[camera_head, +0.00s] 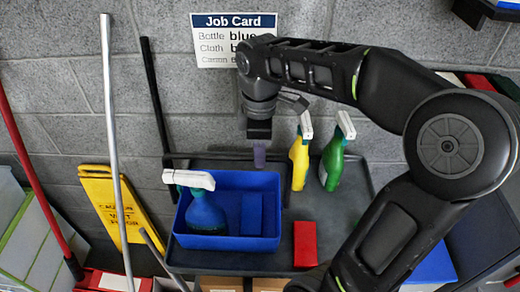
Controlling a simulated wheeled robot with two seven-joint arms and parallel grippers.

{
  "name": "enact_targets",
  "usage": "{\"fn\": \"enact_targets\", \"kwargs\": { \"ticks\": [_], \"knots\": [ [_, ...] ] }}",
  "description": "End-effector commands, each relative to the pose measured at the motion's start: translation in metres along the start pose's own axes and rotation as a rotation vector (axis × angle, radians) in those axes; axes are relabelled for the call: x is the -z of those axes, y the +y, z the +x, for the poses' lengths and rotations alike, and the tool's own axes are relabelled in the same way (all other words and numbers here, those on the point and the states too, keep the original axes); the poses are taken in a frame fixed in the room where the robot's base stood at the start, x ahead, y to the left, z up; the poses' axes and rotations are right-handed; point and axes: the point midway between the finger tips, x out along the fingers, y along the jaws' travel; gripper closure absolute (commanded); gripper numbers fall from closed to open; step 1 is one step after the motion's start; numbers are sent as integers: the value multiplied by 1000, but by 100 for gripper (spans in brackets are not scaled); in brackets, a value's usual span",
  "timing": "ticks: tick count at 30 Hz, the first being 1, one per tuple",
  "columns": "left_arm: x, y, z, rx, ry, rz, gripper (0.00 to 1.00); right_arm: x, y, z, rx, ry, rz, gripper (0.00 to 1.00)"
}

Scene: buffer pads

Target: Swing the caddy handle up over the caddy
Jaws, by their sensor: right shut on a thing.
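The blue caddy (230,243) stands on the dark cart top, with a blue spray bottle (206,213) and a blue block-like piece (251,214) inside it. A dark bar, which looks like the caddy handle (215,156), runs across behind the caddy's back rim. My right gripper (260,153) points down at the right part of this bar. It is shut on it, and a small purple-grey piece shows at its tips. The exact grip is too small to see. My left gripper is not in view.
A yellow spray bottle (299,163) and a green one (333,161) stand right of the caddy. A red block (305,244) lies on the cart (345,200) near its front. Poles and a yellow floor sign (103,195) stand left. A job card hangs on the wall behind.

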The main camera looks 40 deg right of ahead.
Motion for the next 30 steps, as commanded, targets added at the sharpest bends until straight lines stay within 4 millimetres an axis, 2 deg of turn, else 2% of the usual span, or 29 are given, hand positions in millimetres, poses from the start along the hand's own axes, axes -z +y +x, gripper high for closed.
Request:
{"fn": "enact_targets", "kwargs": {
  "ticks": [11, 24, 30],
  "knots": [
    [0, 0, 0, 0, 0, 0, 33, 0, -2, 0, -1, -1, 0, 95],
    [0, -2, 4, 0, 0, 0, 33, 0, -28, -1, -1, 0, 0, 95],
    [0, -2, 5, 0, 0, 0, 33, 0, -34, -1, 1, -1, 0, 95]
  ]
}}
